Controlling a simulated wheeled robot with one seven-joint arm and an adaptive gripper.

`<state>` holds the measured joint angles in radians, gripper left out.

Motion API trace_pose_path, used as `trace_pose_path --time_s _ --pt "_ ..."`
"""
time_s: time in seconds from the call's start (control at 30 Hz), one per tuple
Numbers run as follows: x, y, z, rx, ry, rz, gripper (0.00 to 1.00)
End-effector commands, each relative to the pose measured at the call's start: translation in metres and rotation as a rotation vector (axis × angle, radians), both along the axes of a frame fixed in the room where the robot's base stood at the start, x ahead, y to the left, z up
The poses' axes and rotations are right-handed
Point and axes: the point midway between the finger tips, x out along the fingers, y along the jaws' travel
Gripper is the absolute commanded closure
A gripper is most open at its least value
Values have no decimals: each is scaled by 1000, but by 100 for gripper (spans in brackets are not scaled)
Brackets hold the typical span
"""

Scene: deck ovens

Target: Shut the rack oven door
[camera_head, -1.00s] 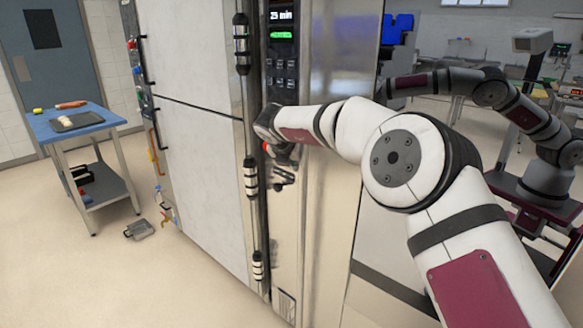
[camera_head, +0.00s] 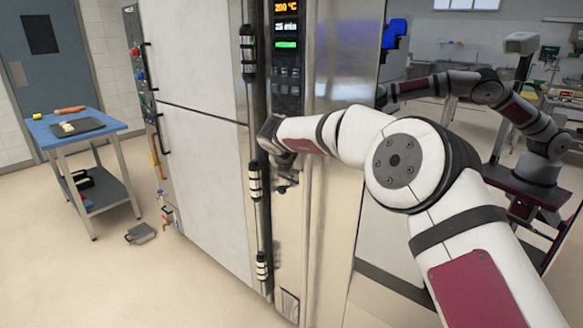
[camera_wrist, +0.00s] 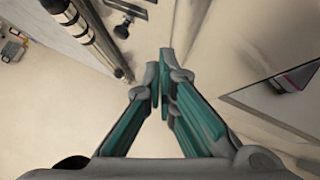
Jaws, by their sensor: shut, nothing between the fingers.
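The rack oven is a tall steel cabinet with a lit control panel (camera_head: 286,45) in the head view. A vertical line of black and silver hinges (camera_head: 249,55) runs beside the panel; they also show at the upper left of the wrist view (camera_wrist: 85,25). I cannot tell for sure which surface is the oven door or how far it stands open. My gripper (camera_head: 284,163) is in front of the steel strip below the panel, partly hidden by my arm. In the wrist view its teal fingers (camera_wrist: 160,78) are closed together and empty, apart from the hinges.
A pale cabinet side (camera_head: 205,150) fills the left of the hinges. A blue-topped table (camera_head: 108,119) with a dark tray stands further left. A grey object (camera_head: 140,234) lies on the floor. An arm like mine (camera_head: 490,93) shows at right, perhaps a reflection. The left floor is mostly clear.

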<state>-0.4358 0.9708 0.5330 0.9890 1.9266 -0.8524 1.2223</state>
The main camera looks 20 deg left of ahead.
Motion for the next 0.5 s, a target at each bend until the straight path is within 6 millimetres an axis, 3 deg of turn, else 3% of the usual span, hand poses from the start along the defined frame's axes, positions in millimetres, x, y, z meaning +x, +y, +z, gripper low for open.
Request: trace_pose_path --time_s 0.5 --pt "-58 14 59 4 -2 8 100"
